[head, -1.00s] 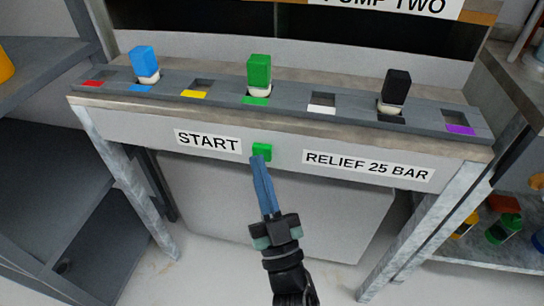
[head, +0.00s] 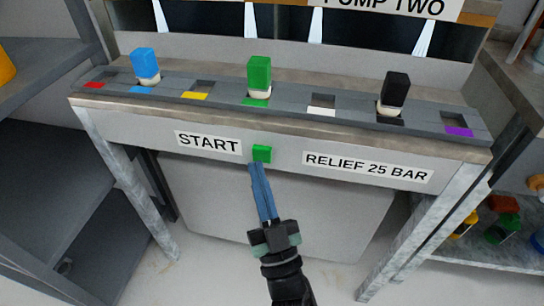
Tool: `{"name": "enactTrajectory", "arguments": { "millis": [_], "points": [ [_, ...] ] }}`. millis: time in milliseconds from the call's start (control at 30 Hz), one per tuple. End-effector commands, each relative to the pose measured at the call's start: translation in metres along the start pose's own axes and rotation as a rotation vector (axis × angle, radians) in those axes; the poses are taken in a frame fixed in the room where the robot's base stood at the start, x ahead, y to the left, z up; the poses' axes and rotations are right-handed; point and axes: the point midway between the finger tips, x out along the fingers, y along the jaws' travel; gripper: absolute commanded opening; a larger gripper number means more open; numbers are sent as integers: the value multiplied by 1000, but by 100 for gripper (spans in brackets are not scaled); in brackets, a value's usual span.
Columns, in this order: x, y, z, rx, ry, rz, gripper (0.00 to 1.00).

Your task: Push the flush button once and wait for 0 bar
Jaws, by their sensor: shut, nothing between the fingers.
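A small green button (head: 262,153) sits on the front face of the bench (head: 120,118), between a START label (head: 209,142) and a RELIEF 25 BAR label (head: 366,167). No label in view reads flush. My gripper (head: 257,166) points up at the green button with its blue fingers shut and empty. The fingertips are just below the button and appear slightly apart from it. No pressure readout shows in this view.
A grey strip on the bench holds blue (head: 145,66), green (head: 259,77) and black (head: 393,92) capped pieces among colour-marked slots. White streaks (head: 316,25) show in dark windows under a PUMP TWO sign (head: 388,6). Shelves stand on both sides.

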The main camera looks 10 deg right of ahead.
Motion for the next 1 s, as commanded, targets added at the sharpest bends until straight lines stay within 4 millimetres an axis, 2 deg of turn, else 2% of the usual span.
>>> {"name": "enactTrajectory", "arguments": {
  "millis": [600,1000],
  "points": [
    [-38,-28,-28,1,-2,-1,0],
    [-42,-30,-30,0,0,0,0]
  ]
}}
